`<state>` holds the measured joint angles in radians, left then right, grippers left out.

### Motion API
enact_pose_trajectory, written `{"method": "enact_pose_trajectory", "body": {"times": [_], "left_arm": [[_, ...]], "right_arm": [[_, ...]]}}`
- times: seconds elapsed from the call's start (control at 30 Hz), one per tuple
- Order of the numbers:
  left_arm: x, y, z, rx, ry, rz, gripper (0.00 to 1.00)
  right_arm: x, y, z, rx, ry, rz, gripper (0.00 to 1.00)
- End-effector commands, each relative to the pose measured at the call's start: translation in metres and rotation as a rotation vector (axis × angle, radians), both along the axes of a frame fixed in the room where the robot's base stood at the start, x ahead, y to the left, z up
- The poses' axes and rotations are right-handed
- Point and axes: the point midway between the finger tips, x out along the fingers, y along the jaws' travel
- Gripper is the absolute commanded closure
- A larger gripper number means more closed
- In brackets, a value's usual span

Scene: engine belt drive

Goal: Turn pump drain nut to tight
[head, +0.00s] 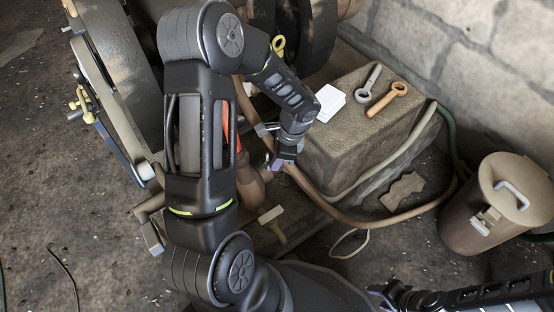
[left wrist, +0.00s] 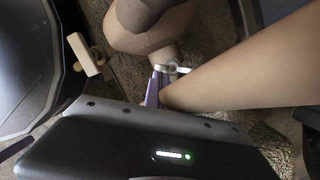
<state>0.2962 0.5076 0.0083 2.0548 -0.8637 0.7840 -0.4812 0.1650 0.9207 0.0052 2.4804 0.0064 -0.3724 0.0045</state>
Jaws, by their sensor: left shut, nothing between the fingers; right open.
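The tan pump body (head: 250,185) sits low beside the engine, partly behind my left arm. In the left wrist view it is the rounded tan part (left wrist: 145,30) at the top. A small pale metal fitting (left wrist: 174,68) at its lower end looks like the drain nut; its tightness cannot be told. My left gripper (head: 276,163), with purple fingertips, is shut and empty next to the pump. Its fingers (left wrist: 154,88) show right beside the fitting; contact is unclear. My right gripper (head: 380,292) is open at the lower right, away from the pump, only partly visible.
A tan hose (head: 350,218) runs close to my left gripper and crosses the wrist view. A wooden-handled tool (head: 272,222) is near the pump. A lidded can (head: 495,205) stands right.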

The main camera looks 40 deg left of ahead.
Motion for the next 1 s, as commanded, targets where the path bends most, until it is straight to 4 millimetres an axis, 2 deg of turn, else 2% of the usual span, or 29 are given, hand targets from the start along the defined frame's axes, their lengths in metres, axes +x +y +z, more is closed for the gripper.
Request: {"method": "enact_pose_trajectory", "body": {"times": [0.43,1.0], "left_arm": [[-0.012,0.001,0.002,0.000,0.002,-0.373,1.00],[-0.025,0.009,0.000,0.000,0.001,-0.848,1.00]], "right_arm": [[-0.003,0.000,0.017,0.001,0.007,0.004,0.58],[-0.004,0.001,0.021,0.004,0.010,0.007,0.58]]}}
